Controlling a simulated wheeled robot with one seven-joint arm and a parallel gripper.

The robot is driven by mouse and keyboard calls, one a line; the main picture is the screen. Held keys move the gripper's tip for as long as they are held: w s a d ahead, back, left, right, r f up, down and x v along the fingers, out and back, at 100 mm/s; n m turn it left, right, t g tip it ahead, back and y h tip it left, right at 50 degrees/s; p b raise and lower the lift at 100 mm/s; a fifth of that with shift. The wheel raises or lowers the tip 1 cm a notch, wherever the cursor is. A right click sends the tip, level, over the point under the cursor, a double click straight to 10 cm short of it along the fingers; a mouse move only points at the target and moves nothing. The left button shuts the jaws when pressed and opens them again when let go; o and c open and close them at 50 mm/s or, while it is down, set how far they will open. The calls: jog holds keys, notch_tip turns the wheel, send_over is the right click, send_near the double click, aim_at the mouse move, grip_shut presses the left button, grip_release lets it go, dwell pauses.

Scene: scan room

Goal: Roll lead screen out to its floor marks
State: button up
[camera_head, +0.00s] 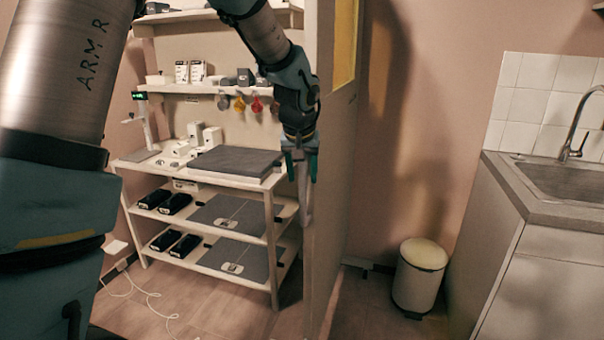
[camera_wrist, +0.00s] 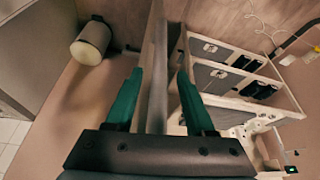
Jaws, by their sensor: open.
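The lead screen (camera_head: 338,150) is a tall, pale upright panel with a yellowish window (camera_head: 345,42) near its top. It stands nearly edge-on to me beside the shelf unit. A light vertical bar, seemingly its handle (camera_head: 305,200), shows just below my gripper (camera_head: 300,168). My gripper points down at the screen's near edge, with its two green fingers apart. In the wrist view, the screen's edge (camera_wrist: 156,75) runs between the open fingers of my gripper (camera_wrist: 158,85), with gaps at both sides. I cannot tell whether a finger touches it. I see no floor marks.
Left of the screen, a shelf unit (camera_head: 272,240) holds grey panels and black items. A white cable (camera_head: 150,295) lies on the floor at its left. A pedal bin (camera_head: 418,278) stands right of the screen, beside a sink counter (camera_head: 500,260). Some floor between screen and bin is clear.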

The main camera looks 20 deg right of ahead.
jog(key=shift+w+d+f, duration=0.15)
jog(key=shift+w+f, duration=0.05)
jog(key=shift+f, duration=0.5)
jog(key=shift+c, duration=0.4)
grip_shut()
dwell(0.6)
